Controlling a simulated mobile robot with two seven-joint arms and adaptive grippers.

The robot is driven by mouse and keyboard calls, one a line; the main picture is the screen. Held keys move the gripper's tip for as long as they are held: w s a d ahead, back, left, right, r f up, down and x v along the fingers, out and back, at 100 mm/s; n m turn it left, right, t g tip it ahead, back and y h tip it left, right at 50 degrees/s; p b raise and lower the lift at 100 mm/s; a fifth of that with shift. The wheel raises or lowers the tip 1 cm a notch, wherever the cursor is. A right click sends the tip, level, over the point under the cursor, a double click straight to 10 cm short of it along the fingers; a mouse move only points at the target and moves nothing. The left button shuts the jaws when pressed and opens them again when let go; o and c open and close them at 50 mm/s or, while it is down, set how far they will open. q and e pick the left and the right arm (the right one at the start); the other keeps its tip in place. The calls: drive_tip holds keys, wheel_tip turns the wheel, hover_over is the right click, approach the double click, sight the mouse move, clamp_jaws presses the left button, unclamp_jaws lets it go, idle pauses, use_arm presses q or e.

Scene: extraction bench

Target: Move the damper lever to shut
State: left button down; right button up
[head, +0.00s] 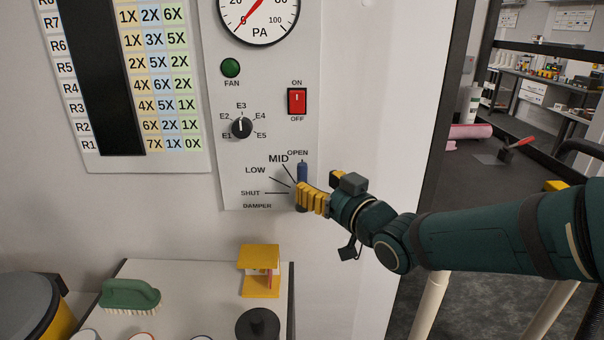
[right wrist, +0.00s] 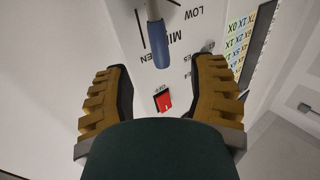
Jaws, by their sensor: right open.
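The damper lever (head: 302,171) has a blue grip and points up at OPEN on the control panel (head: 270,150). The labels MID, LOW and SHUT run down to its left. My right gripper (head: 302,196) is at the lever, covering its lower part in the head view. In the right wrist view the blue grip (right wrist: 157,44) stands between the two yellow fingers, beyond their tips, with gaps on both sides. My right gripper (right wrist: 162,75) is open and holds nothing. My left gripper is not in view.
Above the lever are a red ON/OFF switch (head: 297,101), a black selector knob (head: 241,127), a green FAN button (head: 230,68) and a PA gauge (head: 258,14). Below, a bench (head: 190,285) holds a green brush (head: 130,293), a yellow stand (head: 260,287) and a dark round object (head: 257,325).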

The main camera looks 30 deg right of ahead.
sight(306, 176)
drive_tip(key=w, duration=0.4)
drive_tip(key=w+a, duration=0.1)
drive_tip(key=w, duration=0.1)
clamp_jaws()
